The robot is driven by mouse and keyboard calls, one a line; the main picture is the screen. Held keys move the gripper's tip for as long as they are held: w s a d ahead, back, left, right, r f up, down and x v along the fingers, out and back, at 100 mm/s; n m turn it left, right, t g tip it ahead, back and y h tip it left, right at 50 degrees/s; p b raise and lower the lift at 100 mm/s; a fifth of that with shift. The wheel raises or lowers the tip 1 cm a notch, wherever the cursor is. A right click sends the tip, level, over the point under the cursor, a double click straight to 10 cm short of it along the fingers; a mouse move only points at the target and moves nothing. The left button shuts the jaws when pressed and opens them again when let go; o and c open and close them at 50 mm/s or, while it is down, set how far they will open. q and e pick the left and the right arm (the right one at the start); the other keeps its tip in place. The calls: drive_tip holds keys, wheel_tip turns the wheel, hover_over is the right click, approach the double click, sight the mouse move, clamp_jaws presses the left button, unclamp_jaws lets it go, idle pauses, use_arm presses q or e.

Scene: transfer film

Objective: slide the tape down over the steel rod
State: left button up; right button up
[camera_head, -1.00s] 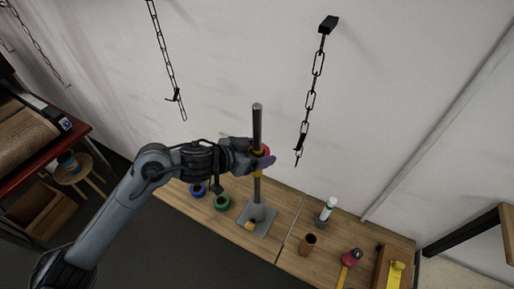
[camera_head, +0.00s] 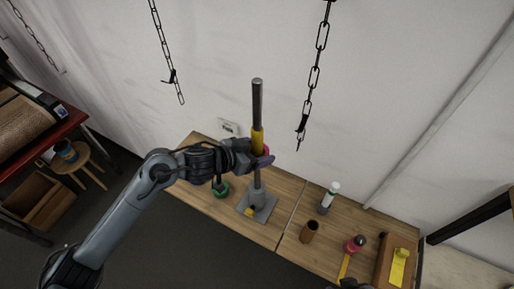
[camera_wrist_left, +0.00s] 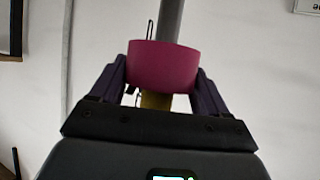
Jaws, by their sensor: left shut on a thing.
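The steel rod (camera_head: 257,100) stands upright on a grey base (camera_head: 266,208) on the wooden bench, with a yellow section (camera_head: 257,142) partway along it. My left gripper (camera_head: 262,158) is shut on a pink tape roll (camera_head: 265,150), partly hidden by the fingers in the head view. In the left wrist view the tape (camera_wrist_left: 162,66) sits between both fingers; the rod (camera_wrist_left: 170,18) shows beyond it and the yellow part on its near side. The tape appears to be around the rod, just below the yellow section. A dark shape at the bottom edge may be my right gripper.
A green roll (camera_head: 221,190) lies left of the base, and a small yellow piece (camera_head: 249,212) is at the base's front. A brown cup (camera_head: 309,232), a white-capped bottle (camera_head: 329,197) and a hammer (camera_head: 354,244) are to the right. A chain (camera_head: 316,78) hangs right of the rod.

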use_arm(q)
drive_tip(key=b, duration=0.3)
hover_over(255, 181)
drive_tip(key=shift+f, duration=3.2)
drive_tip(key=shift+w+d+f+b, duration=0.15)
drive_tip(key=shift+f+b, duration=0.55)
drive_tip(key=shift+f, duration=0.6)
drive_tip(key=shift+w+d+f+b, duration=0.15)
drive_tip(key=shift+f+b, duration=0.5)
drive_tip(key=shift+f, duration=0.7)
drive_tip(key=shift+w+f+b, duration=0.15)
drive_tip(key=shift+f+b, duration=0.55)
drive_tip(key=shift+f, duration=0.6)
drive_tip(key=shift+f+b, duration=0.5)
drive_tip(key=shift+f, duration=0.55)
drive_tip(key=o, duration=1.1)
drive_tip(key=shift+c, duration=0.2)
drive_tip(key=shift+a, duration=0.1)
drive_tip(key=shift+s+a+r, duration=0.15)
drive_tip(key=shift+s+r, duration=0.05)
drive_tip(key=v, duration=1)
drive_tip(key=shift+p, duration=0.35)
